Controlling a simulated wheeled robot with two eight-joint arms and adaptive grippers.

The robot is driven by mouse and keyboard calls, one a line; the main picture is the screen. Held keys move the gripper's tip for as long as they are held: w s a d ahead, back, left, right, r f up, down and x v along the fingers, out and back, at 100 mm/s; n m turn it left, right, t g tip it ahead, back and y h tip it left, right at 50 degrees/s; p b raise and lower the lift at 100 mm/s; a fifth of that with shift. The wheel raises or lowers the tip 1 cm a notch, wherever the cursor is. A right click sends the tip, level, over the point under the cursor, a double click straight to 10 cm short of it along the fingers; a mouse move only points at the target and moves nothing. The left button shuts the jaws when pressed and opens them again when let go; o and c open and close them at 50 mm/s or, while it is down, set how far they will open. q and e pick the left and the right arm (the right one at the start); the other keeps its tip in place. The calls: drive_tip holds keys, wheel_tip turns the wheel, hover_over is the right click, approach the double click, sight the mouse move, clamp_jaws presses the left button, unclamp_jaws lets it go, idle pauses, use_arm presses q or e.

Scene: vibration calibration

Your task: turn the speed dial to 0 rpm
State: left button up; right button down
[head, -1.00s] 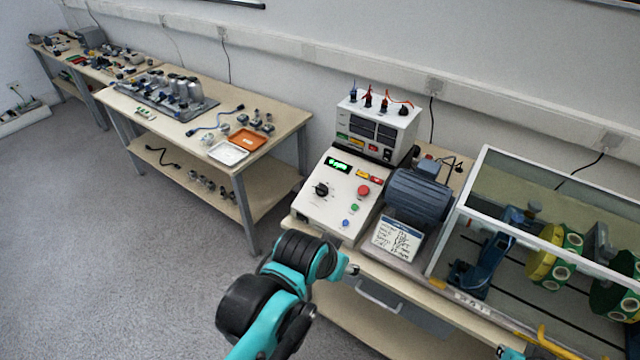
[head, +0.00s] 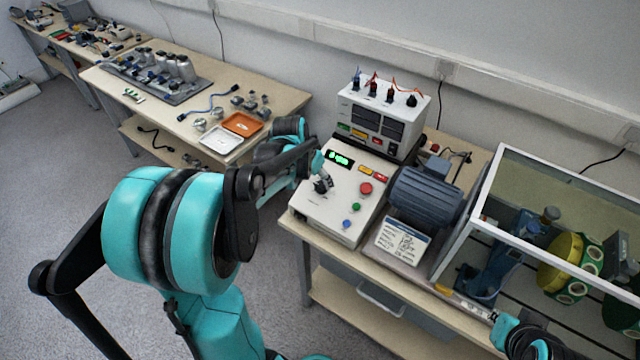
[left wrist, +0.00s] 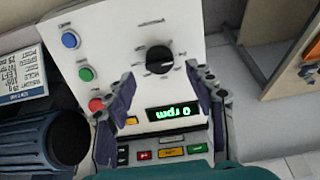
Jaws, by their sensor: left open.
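The black speed dial (left wrist: 158,59) is on the white sloped control panel, with tick marks around it. In the left wrist view it lies just beyond and between the tips of my left gripper (left wrist: 160,74), whose fingers are spread, with visible space on both sides of the knob. The display (head: 340,158) is clear there. I cannot tell whether a finger touches the knob.
Red (head: 366,188), green and blue buttons sit right of the dial. A power supply (head: 380,120) with leads stands behind the panel, and a blue motor (head: 425,193) beside it. A clear-walled enclosure is at right. Part of my right arm shows at the lower right.

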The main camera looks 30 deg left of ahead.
sight(319, 183)
use_arm(q)
drive_tip(key=shift+b+x, duration=0.55)
drive_tip(key=shift+x, duration=1.4)
drive_tip(key=c, duration=1.1)
drive_tip(key=shift+c, duration=0.2)
drive_tip(key=shift+n, duration=0.3)
drive_tip(key=n, duration=0.3)
drive_tip(key=shift+a+n+p, duration=0.1)
drive_tip(key=shift+n+p, duration=0.2)
drive_tip(key=shift+p, duration=0.1)
drive_tip(key=n, duration=0.4)
drive_tip(key=shift+n+p, duration=0.3)
